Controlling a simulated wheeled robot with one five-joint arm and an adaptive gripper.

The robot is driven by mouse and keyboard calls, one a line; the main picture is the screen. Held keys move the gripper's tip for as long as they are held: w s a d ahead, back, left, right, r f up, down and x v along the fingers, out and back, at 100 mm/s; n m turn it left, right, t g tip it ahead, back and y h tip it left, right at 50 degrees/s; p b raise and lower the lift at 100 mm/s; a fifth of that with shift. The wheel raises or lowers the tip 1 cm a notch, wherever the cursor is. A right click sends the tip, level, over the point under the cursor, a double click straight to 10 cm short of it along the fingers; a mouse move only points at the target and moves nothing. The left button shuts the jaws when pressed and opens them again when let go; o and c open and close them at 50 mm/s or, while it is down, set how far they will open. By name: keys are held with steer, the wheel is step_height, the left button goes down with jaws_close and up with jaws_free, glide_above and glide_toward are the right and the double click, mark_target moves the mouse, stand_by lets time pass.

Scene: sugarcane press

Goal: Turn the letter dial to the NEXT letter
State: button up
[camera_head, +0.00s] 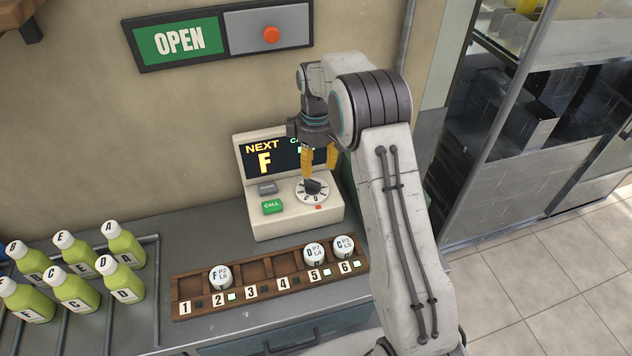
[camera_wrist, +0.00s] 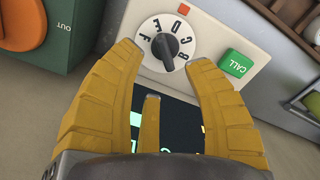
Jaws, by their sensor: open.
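The letter dial (camera_head: 312,191) is a white disc with a dark knob on the cream control box (camera_head: 292,222). In the wrist view the dial (camera_wrist: 153,26) shows letters B to F around the dark knob (camera_wrist: 172,47). I cannot tell surely which letter is selected. The dark screen (camera_head: 255,160) reads "NEXT F"; its right part is partly hidden by my gripper. My gripper (camera_head: 320,173), with yellow fingers, is open and empty above the dial. In the wrist view its two long fingertips frame the dial; I cannot tell whether they touch it.
A green CALL button (camera_head: 272,207) and a grey button (camera_head: 267,188) sit left of the dial. A numbered wooden rack (camera_head: 247,293) with several round-capped items stands in front. Green bottles (camera_head: 75,290) stand at left. An OPEN sign (camera_head: 180,41) hangs above.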

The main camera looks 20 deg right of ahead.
mark_target(316, 183)
steer(key=shift+f+n, duration=0.2)
steer(key=shift+n, duration=0.2)
steer(key=shift+s+f, duration=0.1)
steer(key=shift+f, duration=0.25)
steer(key=shift+f+p, duration=0.45)
steer(key=shift+f, duration=2.65)
jaws_close()
